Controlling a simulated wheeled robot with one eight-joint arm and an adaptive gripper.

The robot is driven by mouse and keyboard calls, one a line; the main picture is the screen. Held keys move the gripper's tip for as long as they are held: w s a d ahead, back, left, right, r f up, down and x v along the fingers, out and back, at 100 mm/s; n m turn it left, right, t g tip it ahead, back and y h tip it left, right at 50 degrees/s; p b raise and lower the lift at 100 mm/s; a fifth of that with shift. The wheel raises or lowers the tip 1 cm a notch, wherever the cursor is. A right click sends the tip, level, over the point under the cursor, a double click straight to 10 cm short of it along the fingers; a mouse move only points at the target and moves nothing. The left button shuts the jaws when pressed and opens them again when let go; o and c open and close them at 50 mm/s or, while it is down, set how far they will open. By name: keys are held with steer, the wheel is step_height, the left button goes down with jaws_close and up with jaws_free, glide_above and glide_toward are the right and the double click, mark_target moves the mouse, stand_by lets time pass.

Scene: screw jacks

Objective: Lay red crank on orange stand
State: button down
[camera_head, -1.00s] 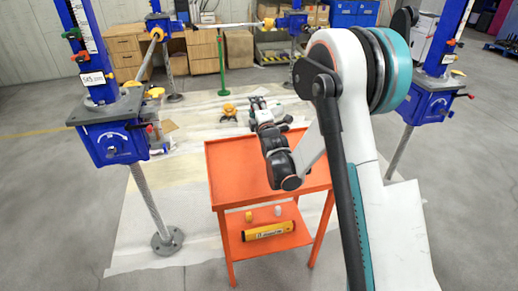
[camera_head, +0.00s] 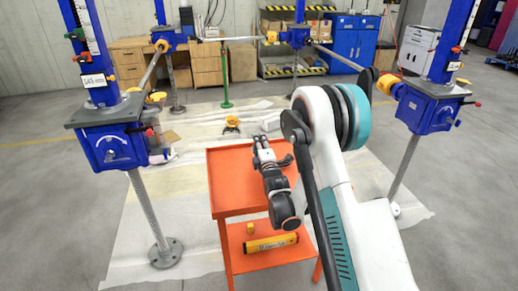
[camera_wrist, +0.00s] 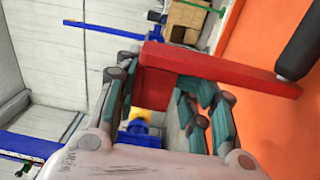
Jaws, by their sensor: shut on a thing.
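The orange stand (camera_head: 231,180) is a two-tier cart in front of me, with a flat orange top. My gripper (camera_head: 262,146) is above the far part of that top in the head view. In the wrist view my gripper (camera_wrist: 168,100) is shut on the red crank (camera_wrist: 215,68), with its fingers on either side of the red arm. The crank's black handle (camera_wrist: 300,48) sticks out to the right, over the orange surface. The crank is mostly hidden in the head view. I cannot tell whether the crank touches the stand's top.
A yellow tube (camera_head: 271,243) and a small yellow item (camera_head: 250,228) lie on the lower shelf. Blue screw jacks stand at left (camera_head: 108,145) and right (camera_head: 425,105). The visible stand top is otherwise bare. Wooden cabinets (camera_head: 140,62) line the back.

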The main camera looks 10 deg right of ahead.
steer(key=shift+f, duration=0.2)
steer(key=shift+f, duration=0.15)
steer(key=c, duration=0.9)
jaws_free()
steer(key=shift+o, duration=0.2)
